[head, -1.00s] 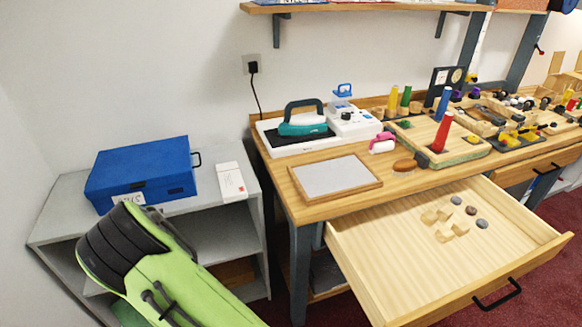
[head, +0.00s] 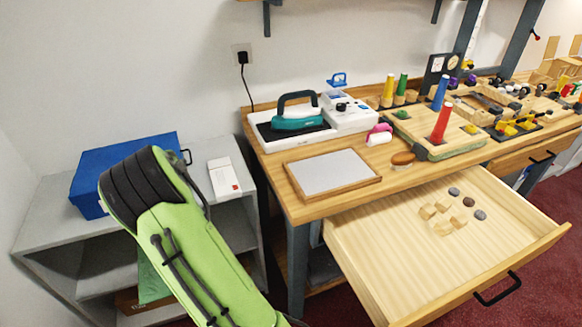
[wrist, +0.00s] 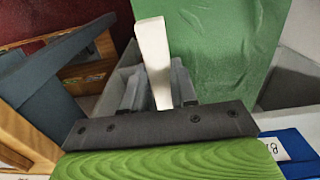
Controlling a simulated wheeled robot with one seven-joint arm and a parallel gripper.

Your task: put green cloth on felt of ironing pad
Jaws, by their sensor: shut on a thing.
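The green cloth (wrist: 218,45) fills the upper middle of the wrist view, spread flat beyond the fingers. A piece of it (head: 152,284) shows in the head view at the grey shelf's opening, partly behind my arm. My gripper (wrist: 157,95) is shut, with a pale strip (wrist: 153,50) standing between its fingers. The strip overlaps the cloth in the picture; I cannot see clearly how they join. In the head view my arm hides the gripper. The ironing pad, grey felt (head: 332,172) in a wooden frame (head: 340,193), lies bare at the wooden table's front left.
A blue case (head: 92,178) and a white box (head: 224,176) stand on the grey shelf unit (head: 45,225). A teal iron (head: 297,117) stands behind the pad. An open drawer (head: 385,255) with small pieces juts out below the table. A wooden board with pegs (head: 460,140) is to the right.

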